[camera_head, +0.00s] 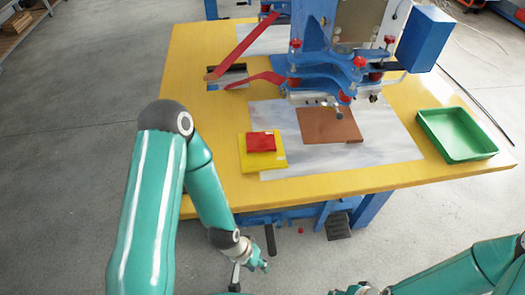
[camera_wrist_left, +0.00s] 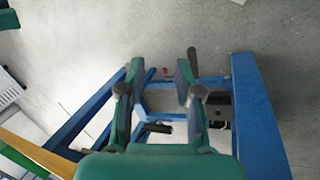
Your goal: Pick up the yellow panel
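The yellow panel (camera_head: 265,162) lies flat near the front edge of the yellow table, left of the machine. A smaller red piece (camera_head: 261,141) lies on top of it and covers part of it. My left gripper (camera_head: 250,266) is below and in front of the table edge, apart from the panel. In the left wrist view, its two fingers (camera_wrist_left: 160,82) stand apart with nothing between them. The panel is not visible in that view. My right gripper (camera_head: 360,289) is at the bottom edge, partly cut off; its fingers are unclear.
The yellow table (camera_head: 215,176) holds a blue machine (camera_head: 325,62) with red handles. A brown plate (camera_head: 328,125) lies on a grey sheet (camera_head: 395,150). A green tray (camera_head: 457,135) stands at the right. Blue table legs (camera_wrist_left: 258,105) are near my left gripper.

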